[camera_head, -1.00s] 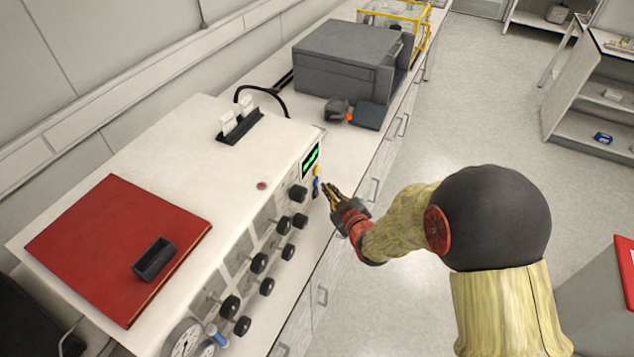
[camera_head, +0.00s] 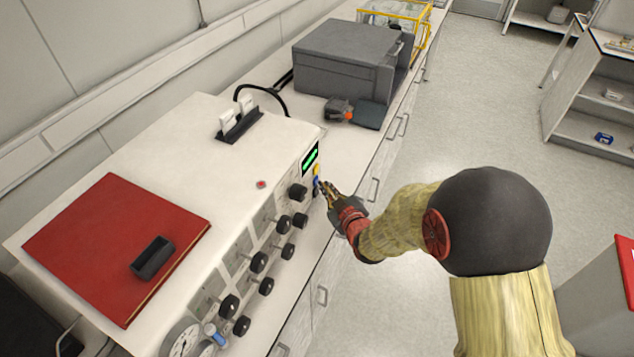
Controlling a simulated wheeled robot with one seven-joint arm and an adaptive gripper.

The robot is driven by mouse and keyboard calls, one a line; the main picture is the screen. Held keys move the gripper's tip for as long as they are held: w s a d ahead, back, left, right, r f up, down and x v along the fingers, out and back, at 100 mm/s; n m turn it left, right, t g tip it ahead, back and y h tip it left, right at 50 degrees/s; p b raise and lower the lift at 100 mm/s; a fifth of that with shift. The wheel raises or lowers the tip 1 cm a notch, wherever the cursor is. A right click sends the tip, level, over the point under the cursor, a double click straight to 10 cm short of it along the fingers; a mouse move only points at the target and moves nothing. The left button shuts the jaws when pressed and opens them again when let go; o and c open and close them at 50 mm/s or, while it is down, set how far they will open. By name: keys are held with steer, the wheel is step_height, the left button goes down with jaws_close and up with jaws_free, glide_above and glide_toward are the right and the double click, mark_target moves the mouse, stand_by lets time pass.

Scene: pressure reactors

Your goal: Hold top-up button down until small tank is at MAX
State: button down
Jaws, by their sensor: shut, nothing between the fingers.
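A white reactor console (camera_head: 190,140) stands on the bench. Its front panel carries a small display with green marks (camera_head: 310,160), and a yellow part (camera_head: 317,170) and a blue part (camera_head: 316,183) below it. My gripper (camera_head: 323,184) is shut and empty, its fingertips at the blue part on the panel. I cannot tell whether they touch or press it. No small tank or MAX mark can be made out, and I cannot tell which part is the top-up button.
Black knobs (camera_head: 258,262) and gauges (camera_head: 182,338) stick out along the panel. A red book (camera_head: 110,240) with a black tray (camera_head: 153,257) lies on top of the console. A grey box (camera_head: 345,60) stands farther along the bench.

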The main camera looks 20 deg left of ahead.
steer(key=shift+a, duration=0.45)
stand_by(1.6)
steer(key=shift+b, duration=0.3)
stand_by(0.3)
steer(key=shift+d, duration=0.9)
steer(key=shift+d, duration=0.1)
steer(key=shift+s+d+b, duration=0.2)
steer(key=shift+d+b, duration=0.1)
steer(key=shift+d, duration=2.1)
